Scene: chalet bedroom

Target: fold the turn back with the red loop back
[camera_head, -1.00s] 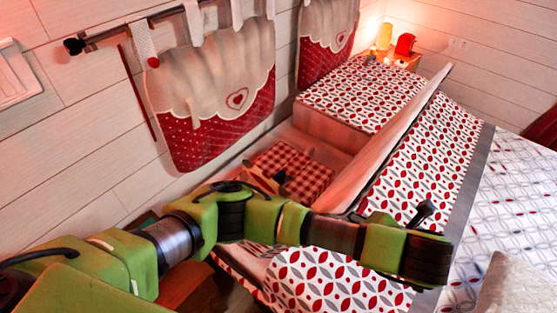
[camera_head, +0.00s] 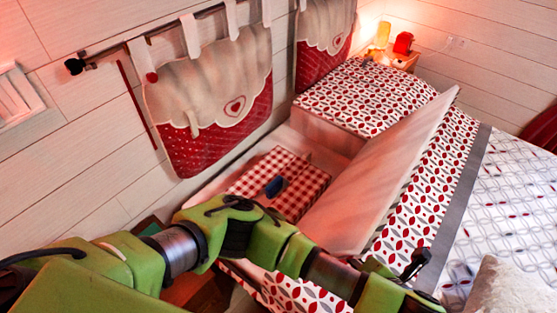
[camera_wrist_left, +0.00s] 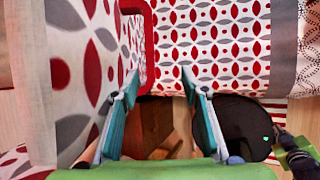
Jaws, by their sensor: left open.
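The turn back (camera_head: 375,175) stands raised and tilted in the head view, its plain pale side facing the open hollow on its left. In the left wrist view, patterned cloth (camera_wrist_left: 225,45) with red and grey leaves fills the top. The red loop (camera_wrist_left: 153,45) hangs at the cloth edge there, just ahead of the fingertips. My left gripper (camera_wrist_left: 160,82) is open, its two teal fingers apart, with no cloth seen between the pads. In the head view its fingers are out of sight below the picture edge. My right gripper is not in view.
A red checked block (camera_head: 255,170) with a small dark blue object (camera_head: 274,187) lies in the hollow. Wall pockets (camera_head: 215,90) hang at left. A bedside table holds a lamp (camera_head: 383,35) and a red item (camera_head: 403,43). A pale cushion (camera_head: 500,288) lies at lower right.

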